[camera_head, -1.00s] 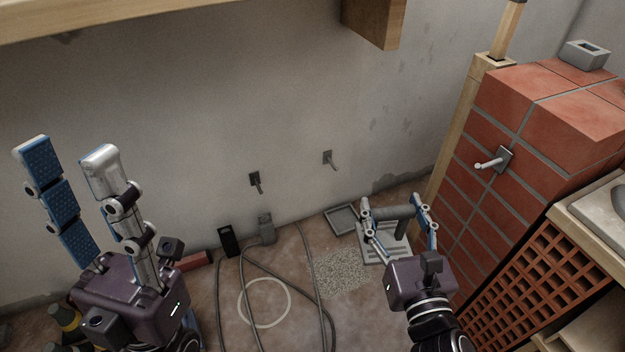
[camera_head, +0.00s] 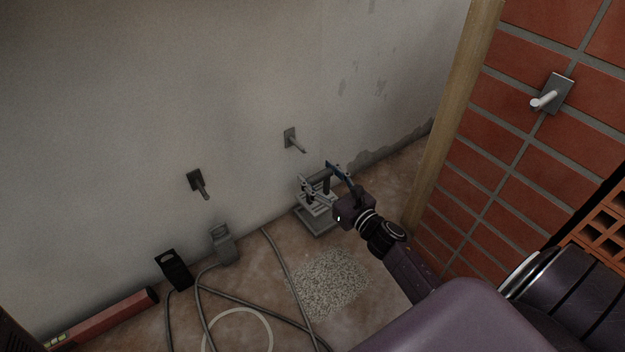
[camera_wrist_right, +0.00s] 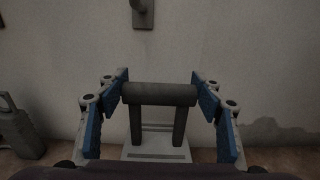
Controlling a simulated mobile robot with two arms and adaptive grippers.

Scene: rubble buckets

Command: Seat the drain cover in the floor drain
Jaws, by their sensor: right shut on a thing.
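The drain cover (camera_head: 311,200) is a light grey slotted plate with a dark grey bar handle on two posts. My right gripper (camera_head: 318,176) is shut on this handle, with a blue-padded finger at each end of the bar (camera_wrist_right: 160,94) in the right wrist view. The plate (camera_wrist_right: 150,153) shows below the handle there. The floor drain (camera_head: 320,228) is a grey square frame on the floor by the wall. The cover is over it in the head view and hides most of its opening. I cannot tell whether the cover touches the frame. My left gripper is out of view.
A speckled patch (camera_head: 330,281) lies in front of the drain. Hoses (camera_head: 282,262) cross the floor. A brick wall (camera_head: 500,165) and wooden post (camera_head: 452,115) stand at right.

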